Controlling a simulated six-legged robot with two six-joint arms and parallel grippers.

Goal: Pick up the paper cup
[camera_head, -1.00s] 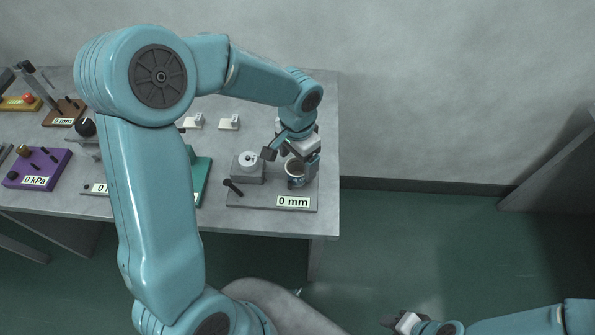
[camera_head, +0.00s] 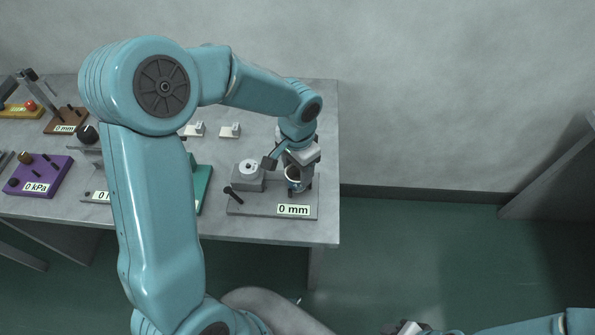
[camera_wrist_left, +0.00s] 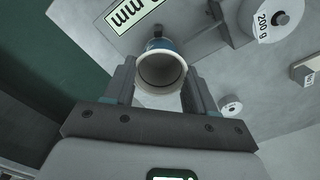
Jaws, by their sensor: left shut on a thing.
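The paper cup (camera_head: 293,173) stands over the right part of a grey plate (camera_head: 262,205) labelled 0 mm. In the left wrist view the cup (camera_wrist_left: 161,72) shows its pale rim and open mouth, with a bit of blue on its wall. My left gripper (camera_head: 297,178) reaches down over the plate. In the wrist view its two fingers (camera_wrist_left: 160,80) are on either side of the cup, shut on it. Whether the cup's base touches the plate is hidden. My right gripper (camera_head: 402,328) is at the bottom edge, partly cut off, and its fingers are unclear.
A grey block with a round 200 g weight (camera_wrist_left: 279,18) stands left of the cup on the same plate, with a dark lever (camera_head: 232,192) in front. A purple device (camera_head: 38,174) and a green one are further left. The right table edge is close to the plate.

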